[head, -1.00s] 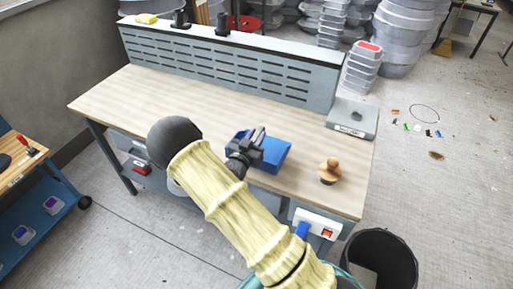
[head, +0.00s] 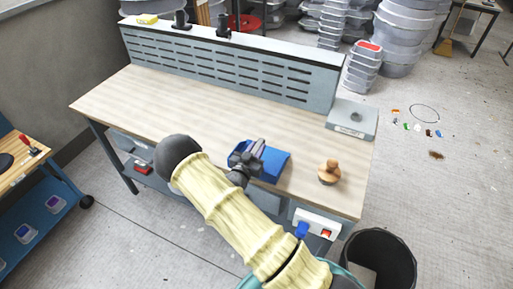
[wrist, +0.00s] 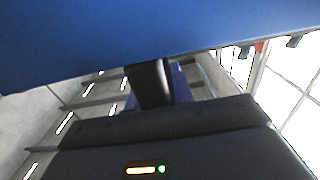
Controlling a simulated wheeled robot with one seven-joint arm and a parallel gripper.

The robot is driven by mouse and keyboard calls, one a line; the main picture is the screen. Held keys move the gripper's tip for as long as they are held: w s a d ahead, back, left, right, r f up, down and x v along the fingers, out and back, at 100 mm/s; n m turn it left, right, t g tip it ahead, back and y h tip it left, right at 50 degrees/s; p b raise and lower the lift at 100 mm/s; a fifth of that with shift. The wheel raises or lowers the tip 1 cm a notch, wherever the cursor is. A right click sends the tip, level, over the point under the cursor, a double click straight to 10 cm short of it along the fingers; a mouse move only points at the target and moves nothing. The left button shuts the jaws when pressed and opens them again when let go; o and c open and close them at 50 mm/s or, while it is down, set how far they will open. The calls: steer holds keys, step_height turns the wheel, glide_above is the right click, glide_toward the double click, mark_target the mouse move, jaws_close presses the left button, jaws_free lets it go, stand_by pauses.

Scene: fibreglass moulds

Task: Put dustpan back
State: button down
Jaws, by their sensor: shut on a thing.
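The blue dustpan (head: 273,165) is at the near edge of the workbench in the head view, left of a wooden knobbed piece. My gripper (head: 247,157) is shut on it, with the dark jaws over its left part. In the wrist view the dustpan (wrist: 130,40) fills the top as a broad blue sheet, and a dark finger (wrist: 148,85) reaches to its edge. Whether the dustpan touches the worktop is not clear. Its handle is not clearly visible.
The workbench top (head: 180,105) is clear on the left and middle. The wooden knobbed piece (head: 329,172) and a grey block (head: 352,118) stand at the right. A slotted grey panel (head: 230,65) lines the back. A black bin (head: 380,257) stands in front.

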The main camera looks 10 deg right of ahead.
steer(key=shift+f, duration=0.15)
steer(key=c, duration=1.2)
jaws_free()
steer(key=shift+r, duration=0.2)
steer(key=b+v, duration=0.4)
steer(key=v, duration=0.8)
